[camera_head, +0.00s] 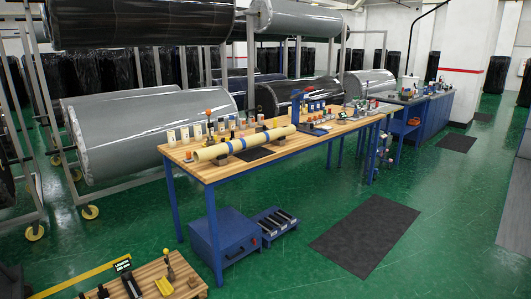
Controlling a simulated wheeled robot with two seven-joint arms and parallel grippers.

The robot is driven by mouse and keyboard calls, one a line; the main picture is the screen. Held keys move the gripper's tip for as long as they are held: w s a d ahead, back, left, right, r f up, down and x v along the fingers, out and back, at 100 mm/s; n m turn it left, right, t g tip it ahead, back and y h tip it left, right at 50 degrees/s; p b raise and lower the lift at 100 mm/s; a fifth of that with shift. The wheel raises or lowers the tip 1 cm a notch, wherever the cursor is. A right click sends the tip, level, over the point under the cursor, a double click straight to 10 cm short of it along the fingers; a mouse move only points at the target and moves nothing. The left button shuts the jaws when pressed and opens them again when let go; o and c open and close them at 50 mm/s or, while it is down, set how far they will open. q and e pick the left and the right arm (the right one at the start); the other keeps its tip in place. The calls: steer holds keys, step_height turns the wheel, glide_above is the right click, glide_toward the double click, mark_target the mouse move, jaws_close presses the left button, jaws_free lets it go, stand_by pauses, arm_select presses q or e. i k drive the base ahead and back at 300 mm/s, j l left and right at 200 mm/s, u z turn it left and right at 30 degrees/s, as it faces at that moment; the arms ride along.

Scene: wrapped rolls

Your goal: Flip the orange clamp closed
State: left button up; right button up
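No orange clamp can be made out for certain at this distance. A small orange item (209,113) stands at the back left of the wooden workbench (215,174). Another small orange item (188,156) sits at the bench's left end, and an orange item (414,121) shows at the far blue bench. I cannot tell whether any of them is the clamp, or whether it is open or closed. Neither of my grippers is in view.
A long cream roll with blue bands (240,143) lies along the workbench. A blue cabinet (222,238) stands below. A low wooden table (188,273) with tools is at bottom left. Large wrapped rolls (150,128) hang behind. Green floor around the dark mat (365,233) is clear.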

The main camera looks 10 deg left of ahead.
mark_target(208, 112)
steer(key=i+j+u, duration=0.1)
steer(key=i+u, duration=0.2)
steer(key=i, duration=0.3)
steer(key=i+l+u, duration=0.1)
steer(key=i+u, duration=0.2)
steer(key=i, duration=0.35)
